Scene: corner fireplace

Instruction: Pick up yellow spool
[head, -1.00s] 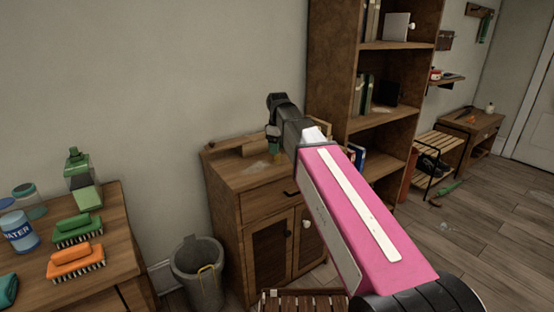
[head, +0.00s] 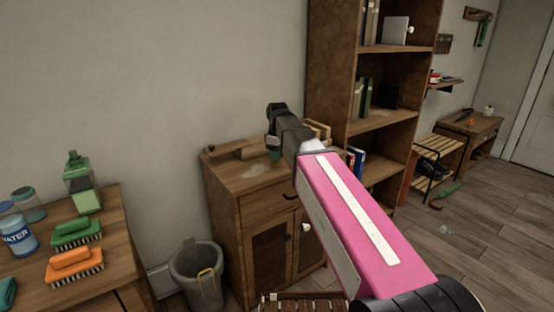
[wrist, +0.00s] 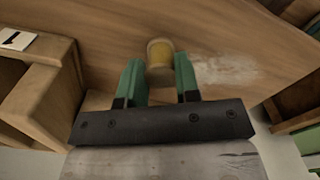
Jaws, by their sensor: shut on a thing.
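I cannot tell whether the spool still touches the cabinet top. The spool is hidden there behind my arm and gripper.
A tall bookshelf (head: 398,45) stands right of the cabinet. A grey bin (head: 195,268) stands between table and cabinet.

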